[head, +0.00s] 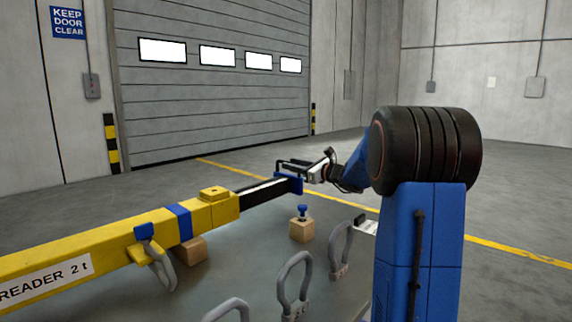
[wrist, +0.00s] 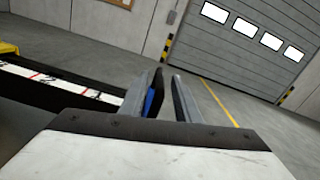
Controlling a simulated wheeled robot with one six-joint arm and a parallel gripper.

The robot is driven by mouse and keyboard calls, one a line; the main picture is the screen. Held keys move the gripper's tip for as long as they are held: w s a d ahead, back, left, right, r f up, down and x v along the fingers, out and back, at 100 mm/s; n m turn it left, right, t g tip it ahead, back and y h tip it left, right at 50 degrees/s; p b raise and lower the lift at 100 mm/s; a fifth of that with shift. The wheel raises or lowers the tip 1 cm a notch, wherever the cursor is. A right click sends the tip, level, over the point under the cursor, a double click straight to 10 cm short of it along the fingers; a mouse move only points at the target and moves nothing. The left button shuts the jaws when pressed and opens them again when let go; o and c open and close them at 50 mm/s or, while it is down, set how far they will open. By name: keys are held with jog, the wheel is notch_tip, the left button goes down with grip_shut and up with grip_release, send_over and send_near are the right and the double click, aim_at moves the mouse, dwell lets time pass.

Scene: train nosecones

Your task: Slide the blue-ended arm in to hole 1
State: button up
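The black inner arm (head: 262,190) sticks out of the right end of the yellow spreader beam (head: 110,240) and carries a blue end plate (head: 290,184). My gripper (head: 300,166) is at that blue end. In the wrist view, the blue end plate (wrist: 151,100) shows edge-on between the fingers of my gripper (wrist: 164,92). It lies close to the left finger, with a gap to the right finger. The black arm in the wrist view bears a white scale (wrist: 45,76) with red lines and numbers. A raised yellow block (head: 214,193) sits on the beam near its mouth; its hole is unclear.
A blue-knobbed pin (head: 302,211) stands on a wooden block (head: 302,231) on the grey table (head: 245,265). Several grey shackles (head: 294,280) stand at the front. Another wooden block (head: 190,251) is under the beam. A blue-ended shackle (head: 155,258) hangs from the beam.

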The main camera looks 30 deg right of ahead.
aim_at(280, 161)
jog(key=shift+x, duration=1.8)
grip_shut()
jog(key=s+a, duration=0.2)
jog(key=a, duration=0.3)
jog(key=s+a, duration=0.1)
jog(key=a, duration=0.4)
jog(key=s+a, duration=0.2)
jog(key=a, duration=0.3)
jog(key=shift+s+a, duration=0.25)
jog(key=shift+s, duration=0.05)
grip_release()
jog(key=shift+a, duration=0.15)
jog(key=shift+s, duration=0.1)
jog(key=v, duration=1.7)
jog(key=shift+s, duration=0.15)
